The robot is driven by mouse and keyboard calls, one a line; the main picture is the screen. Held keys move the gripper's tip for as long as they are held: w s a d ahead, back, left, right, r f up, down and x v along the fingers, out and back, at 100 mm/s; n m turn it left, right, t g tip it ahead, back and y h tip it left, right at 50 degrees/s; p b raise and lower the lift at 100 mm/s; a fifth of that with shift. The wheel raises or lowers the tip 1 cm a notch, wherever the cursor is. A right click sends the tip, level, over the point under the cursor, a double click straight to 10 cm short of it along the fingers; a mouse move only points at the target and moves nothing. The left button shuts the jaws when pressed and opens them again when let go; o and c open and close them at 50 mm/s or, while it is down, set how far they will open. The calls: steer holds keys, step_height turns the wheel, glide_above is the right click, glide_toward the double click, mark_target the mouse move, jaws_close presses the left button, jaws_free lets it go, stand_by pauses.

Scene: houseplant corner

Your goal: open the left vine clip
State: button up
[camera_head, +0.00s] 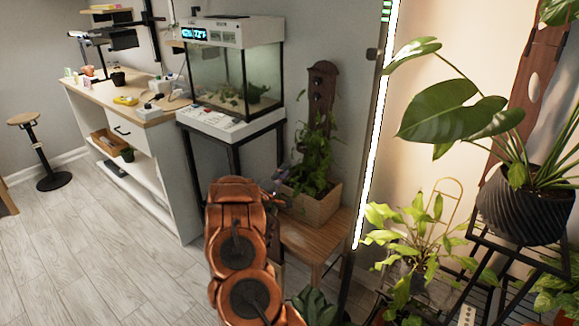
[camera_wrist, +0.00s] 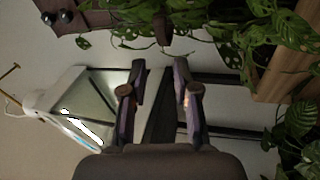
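A dark brown upright board (camera_head: 321,90) with small dark round fittings stands in a wooden planter box (camera_head: 312,203) among green vines (camera_head: 315,165). I cannot tell which fitting is the left vine clip. In the wrist view, two dark round knobs (camera_wrist: 57,17) show on brown wood at the upper left, and a small brown piece (camera_wrist: 162,28) hangs beyond my fingertips among leaves. My gripper (camera_wrist: 160,72) is open and empty, its two fingers apart and not touching the brown piece. In the head view my copper arm reaches toward the planter and the gripper is hard to make out.
A wooden stool (camera_head: 320,240) bears the planter. A fish tank (camera_head: 245,75) on a black stand is left of it. A bright light strip (camera_head: 375,130) and potted plants (camera_head: 525,205) are close on the right. Open floor (camera_head: 90,240) lies at the left.

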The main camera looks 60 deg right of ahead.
steer(key=shift+a+f, duration=0.2)
steer(key=shift+a, duration=0.35)
